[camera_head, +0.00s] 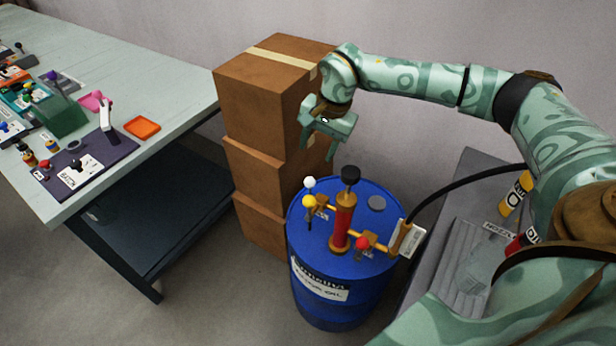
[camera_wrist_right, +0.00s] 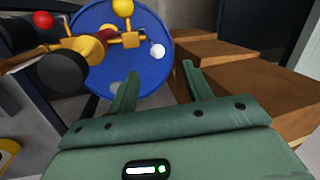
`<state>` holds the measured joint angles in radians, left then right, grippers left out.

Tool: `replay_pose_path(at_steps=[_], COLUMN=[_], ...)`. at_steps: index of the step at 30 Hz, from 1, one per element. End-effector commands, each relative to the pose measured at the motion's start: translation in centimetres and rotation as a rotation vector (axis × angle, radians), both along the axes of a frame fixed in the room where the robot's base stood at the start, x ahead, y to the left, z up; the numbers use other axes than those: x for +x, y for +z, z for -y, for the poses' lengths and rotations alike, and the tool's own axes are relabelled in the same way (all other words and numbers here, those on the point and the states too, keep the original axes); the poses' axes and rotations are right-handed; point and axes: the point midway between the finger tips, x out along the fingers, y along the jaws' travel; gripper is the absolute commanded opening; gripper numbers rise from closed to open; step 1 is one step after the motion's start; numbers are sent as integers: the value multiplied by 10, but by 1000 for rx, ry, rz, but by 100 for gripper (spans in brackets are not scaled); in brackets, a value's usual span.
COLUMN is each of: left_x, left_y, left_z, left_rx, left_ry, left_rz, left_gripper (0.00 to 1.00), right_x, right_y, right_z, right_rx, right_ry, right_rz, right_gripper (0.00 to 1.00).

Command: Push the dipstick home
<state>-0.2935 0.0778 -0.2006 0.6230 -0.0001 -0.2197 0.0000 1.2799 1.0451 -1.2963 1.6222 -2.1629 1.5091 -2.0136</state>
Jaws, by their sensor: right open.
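A blue drum (camera_head: 340,290) stands on the floor with a red pump tube (camera_head: 342,225) topped by a black knob (camera_head: 350,174). On its top are a white ball knob (camera_head: 309,183), a yellow ball knob (camera_head: 309,201) and a red ball knob (camera_head: 361,243). I cannot tell for sure which one is the dipstick. My right gripper (camera_head: 318,150) is open and empty, above and behind the drum's far left edge, apart from the knobs. In the right wrist view the white knob (camera_wrist_right: 157,51) and yellow knob (camera_wrist_right: 123,7) show beyond the fingertips (camera_wrist_right: 160,70). My left gripper is not in view.
Stacked cardboard boxes (camera_head: 262,95) stand close behind and left of the drum, near my right gripper. A workbench (camera_head: 150,75) with small parts and an orange tray (camera_head: 142,127) is at left. A grey surface (camera_head: 470,200) with bottles and a black hose (camera_head: 450,185) are at right.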

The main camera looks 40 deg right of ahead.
Motion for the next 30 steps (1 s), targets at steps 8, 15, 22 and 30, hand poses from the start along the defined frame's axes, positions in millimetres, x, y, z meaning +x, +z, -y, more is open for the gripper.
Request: replay_pose_path(at_steps=[8,15,22,30], left_x=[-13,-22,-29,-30], left_y=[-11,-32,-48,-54], left_z=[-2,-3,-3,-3], left_rx=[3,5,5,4], left_ry=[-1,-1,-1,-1], left_rz=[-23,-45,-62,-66], left_gripper=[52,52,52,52], right_x=[2,12,20,24], right_y=[-24,-87,-135,-155], right_z=[11,4,-2,-4], right_rx=[-67,-64,-63,-62], right_ry=[38,37,35,34], right_rz=[3,1,3,7], right_gripper=[50,50,50,50])
